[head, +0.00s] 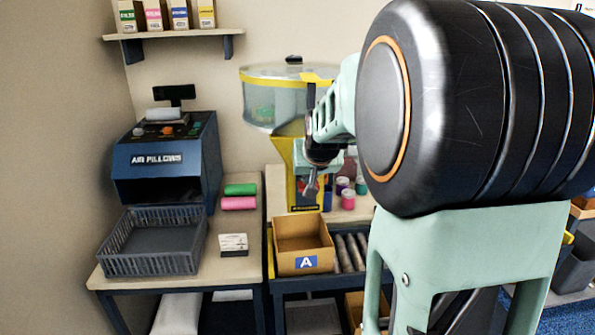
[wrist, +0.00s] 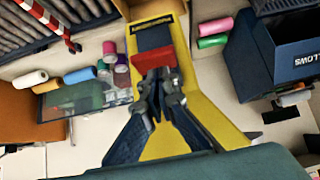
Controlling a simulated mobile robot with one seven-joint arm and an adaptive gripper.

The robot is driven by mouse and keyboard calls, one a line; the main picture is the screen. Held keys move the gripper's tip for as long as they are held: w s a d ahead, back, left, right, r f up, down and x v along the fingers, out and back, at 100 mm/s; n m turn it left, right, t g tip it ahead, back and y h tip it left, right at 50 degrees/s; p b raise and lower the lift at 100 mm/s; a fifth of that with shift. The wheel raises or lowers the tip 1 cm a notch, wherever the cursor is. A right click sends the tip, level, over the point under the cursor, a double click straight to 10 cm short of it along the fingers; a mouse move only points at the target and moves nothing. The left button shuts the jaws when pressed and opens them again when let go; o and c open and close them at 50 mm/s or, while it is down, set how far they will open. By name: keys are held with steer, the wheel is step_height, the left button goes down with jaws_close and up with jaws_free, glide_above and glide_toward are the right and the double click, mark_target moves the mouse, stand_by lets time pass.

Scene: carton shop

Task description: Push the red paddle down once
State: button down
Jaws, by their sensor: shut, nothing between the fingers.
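The red paddle (wrist: 155,57) shows in the wrist view on the front of the yellow dispenser (wrist: 187,93), above its dark blue chute. In the head view the dispenser (head: 284,152) stands on the bench with a clear hopper on top, and my arm and gripper cover most of its front, so I cannot make out the paddle clearly there. My gripper (wrist: 160,84) is shut and empty. Its fingertips overlap the paddle's edge in the wrist view; I cannot tell whether they touch it. In the head view my gripper (head: 311,190) points downward before the dispenser.
An open carton marked A (head: 303,247) sits below, in front of the dispenser, beside rollers (head: 349,252). Left are the air pillow machine (head: 165,160), a grey basket (head: 152,244) and green and pink rolls (head: 239,203). Small jars (head: 347,198) stand right of the dispenser.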

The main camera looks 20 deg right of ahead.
steer(key=shift+f, duration=0.25)
steer(key=shift+f, duration=0.1)
